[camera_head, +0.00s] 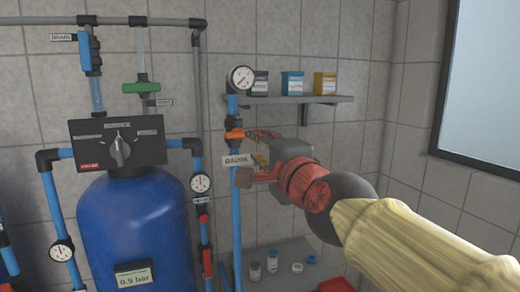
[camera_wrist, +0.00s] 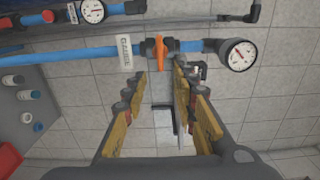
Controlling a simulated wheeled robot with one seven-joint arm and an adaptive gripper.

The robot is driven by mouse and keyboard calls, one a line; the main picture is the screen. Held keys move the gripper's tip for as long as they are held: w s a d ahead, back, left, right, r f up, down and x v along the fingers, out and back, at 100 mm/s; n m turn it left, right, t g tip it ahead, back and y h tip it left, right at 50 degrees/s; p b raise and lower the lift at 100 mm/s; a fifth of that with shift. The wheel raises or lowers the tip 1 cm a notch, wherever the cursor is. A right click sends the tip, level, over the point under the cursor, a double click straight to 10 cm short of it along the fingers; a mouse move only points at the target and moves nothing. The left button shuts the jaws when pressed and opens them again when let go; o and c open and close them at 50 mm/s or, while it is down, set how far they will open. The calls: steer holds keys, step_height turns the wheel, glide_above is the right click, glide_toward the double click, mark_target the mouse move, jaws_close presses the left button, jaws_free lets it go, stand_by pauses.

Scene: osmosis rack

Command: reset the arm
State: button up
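My arm reaches in from the lower right of the head view, in a pale yellowish sleeve with a red wrist joint. My gripper (camera_head: 258,157) is beside the blue vertical pipe (camera_head: 236,210), just right of the small white label. In the wrist view my gripper (camera_wrist: 160,88) has its two yellow-and-dark fingers spread apart, with no object between them. An orange valve handle (camera_wrist: 161,52) on the blue pipe lies just beyond the fingertips, apart from them in the picture. The handle also shows in the head view (camera_head: 234,135). Whether anything touches is unclear.
A blue tank (camera_head: 137,235) with a black control head (camera_head: 118,143) stands left. A pressure gauge (camera_head: 242,78) tops the pipe. A wall shelf (camera_head: 330,99) holds three small containers. Bottles and caps sit on a low grey surface (camera_head: 290,252). A window (camera_head: 485,90) is at right.

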steer(key=shift+s+d+f, duration=0.1)
steer(key=shift+s, duration=0.15)
stand_by(0.3)
steer(key=s+f+n+g, duration=0.3)
steer(key=f+n, duration=0.2)
steer(key=f, duration=0.5)
steer(key=s+f+n+g, duration=0.35)
steer(key=f+n, duration=0.25)
steer(key=f, duration=0.3)
steer(key=s+d+f+n+g+h, duration=0.4)
steer(key=s+d+f, duration=1.1)
steer(key=s+f, duration=0.4)
steer(key=shift+f+g+h, duration=0.3)
steer(key=shift+g+h, duration=0.2)
steer(key=shift+g, duration=0.15)
